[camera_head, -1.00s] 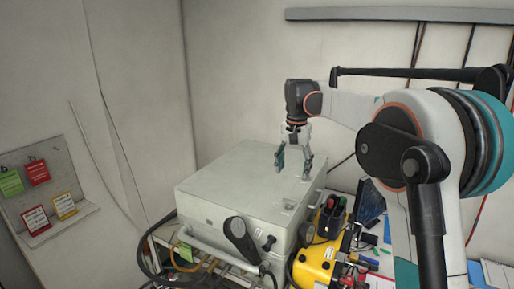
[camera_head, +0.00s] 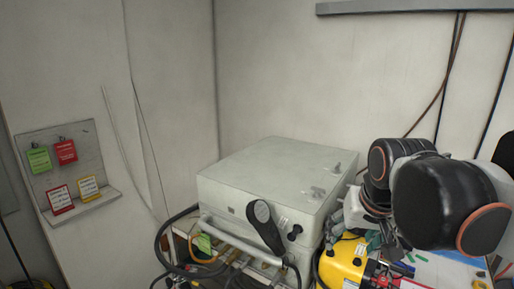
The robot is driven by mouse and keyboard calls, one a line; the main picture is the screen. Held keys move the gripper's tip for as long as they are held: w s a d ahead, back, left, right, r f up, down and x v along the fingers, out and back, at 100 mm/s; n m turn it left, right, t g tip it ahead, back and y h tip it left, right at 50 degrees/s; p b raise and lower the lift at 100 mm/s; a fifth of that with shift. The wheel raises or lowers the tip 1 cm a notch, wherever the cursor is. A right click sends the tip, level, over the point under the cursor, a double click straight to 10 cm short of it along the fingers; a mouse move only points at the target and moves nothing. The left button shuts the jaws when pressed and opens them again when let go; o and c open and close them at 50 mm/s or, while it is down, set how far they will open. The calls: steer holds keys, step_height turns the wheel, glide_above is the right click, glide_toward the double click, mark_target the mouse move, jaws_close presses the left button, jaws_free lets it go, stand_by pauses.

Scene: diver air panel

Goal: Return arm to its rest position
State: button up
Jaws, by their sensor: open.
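My arm is folded in close at the right of the head view, with its black and orange joints in front. My gripper (camera_head: 376,238) shows only in part, low beside the arm's joints. Its grey-green fingers are apart and hold nothing that I can see. It is to the right of the pale grey panel box (camera_head: 275,175), above the yellow case (camera_head: 345,262). The arm covers part of the gripper, so its exact gap to the yellow case cannot be told.
A black-handled lever (camera_head: 262,222) and hoses (camera_head: 175,235) are on the front of the box. A tag board (camera_head: 85,160) with red, green and yellow tags hangs at the left.

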steer(key=s+f+n+t+b, duration=0.2)
steer(key=s+f+b, duration=0.2)
steer(key=s+f, duration=0.6)
step_height(320, 180, down, 3)
steer(key=shift+s, duration=0.4)
steer(key=shift+r, duration=0.1)
stand_by(0.9)
